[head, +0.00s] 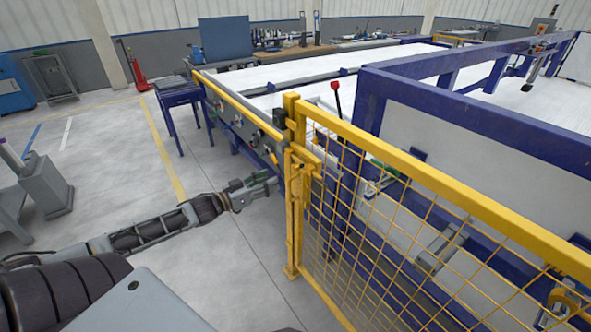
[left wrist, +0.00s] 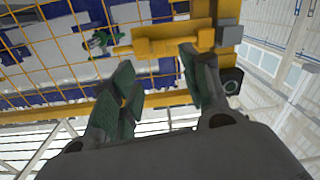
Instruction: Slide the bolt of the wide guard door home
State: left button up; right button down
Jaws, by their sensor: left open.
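The wide guard door (head: 440,178) is a yellow frame with wire mesh, standing upright at the right in the head view. Its edge meets a yellow post (head: 292,225). A yellow bolt assembly (head: 304,158) sits near the top of that edge; it also shows in the left wrist view as a yellow block and bar (left wrist: 155,47). I cannot tell how far the bolt reaches into the post. My left gripper (head: 262,187) is open and empty, left of the post and lower than the bolt in the head view. In the left wrist view its two fingers (left wrist: 157,62) point toward the bolt area, apparently apart from it.
Blue machine frames and a white conveyor bed (head: 300,92) lie behind the door. A small dark blue table (head: 180,95) stands left of the conveyor. A grey pedestal (head: 45,185) is at the far left.

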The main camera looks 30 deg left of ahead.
aim_at(294, 169)
pick_arm(q)
jog(key=shift+b+x, duration=0.35)
jog(key=shift+x, duration=5.7)
grip_shut()
